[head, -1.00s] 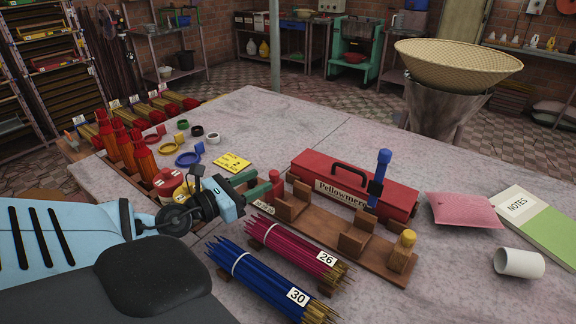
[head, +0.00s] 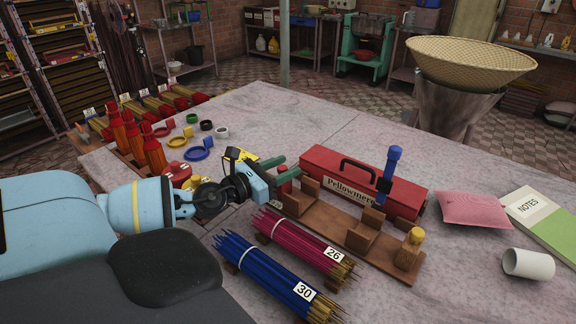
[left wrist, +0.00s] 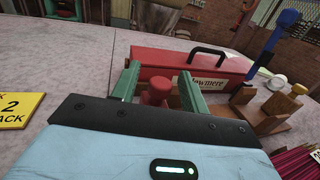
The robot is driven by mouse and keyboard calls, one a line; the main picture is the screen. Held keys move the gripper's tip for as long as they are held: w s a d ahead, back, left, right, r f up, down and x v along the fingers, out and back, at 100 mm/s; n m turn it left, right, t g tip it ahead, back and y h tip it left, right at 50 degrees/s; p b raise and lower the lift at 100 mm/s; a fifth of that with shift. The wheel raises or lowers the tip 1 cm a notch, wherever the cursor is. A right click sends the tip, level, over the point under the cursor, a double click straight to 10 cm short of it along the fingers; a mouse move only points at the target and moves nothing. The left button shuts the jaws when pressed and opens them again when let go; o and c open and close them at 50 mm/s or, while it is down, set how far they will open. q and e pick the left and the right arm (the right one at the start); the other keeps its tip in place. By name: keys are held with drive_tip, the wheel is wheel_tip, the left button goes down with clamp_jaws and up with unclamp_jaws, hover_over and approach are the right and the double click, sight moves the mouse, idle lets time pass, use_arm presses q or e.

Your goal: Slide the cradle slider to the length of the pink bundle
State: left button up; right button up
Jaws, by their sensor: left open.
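The wooden cradle (head: 330,232) lies on the table, with upright brown blocks, a blue-handled post (head: 391,172) and a yellow-topped peg (head: 410,250) at its right end. A red knob (head: 285,184) is at its left end; it also shows in the left wrist view (left wrist: 157,90). I cannot tell surely which part is the slider. The pink bundle (head: 300,240), tagged 26, lies in front of the cradle, roughly parallel. My left gripper (head: 284,168) is open, its green fingers on either side of the red knob in the wrist view (left wrist: 160,87); contact is unclear. My right gripper is not in view.
A blue bundle (head: 265,272) tagged 30 lies nearest. A red toolbox (head: 330,172) stands close behind the cradle. A pink pouch (head: 474,209), notebook (head: 545,222) and white cup (head: 528,264) are at the right. Rings and orange bundles are at the left.

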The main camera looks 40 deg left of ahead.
use_arm(q)
drive_tip(key=shift+w+d, duration=0.2)
drive_tip(key=shift+w, duration=0.55)
clamp_jaws()
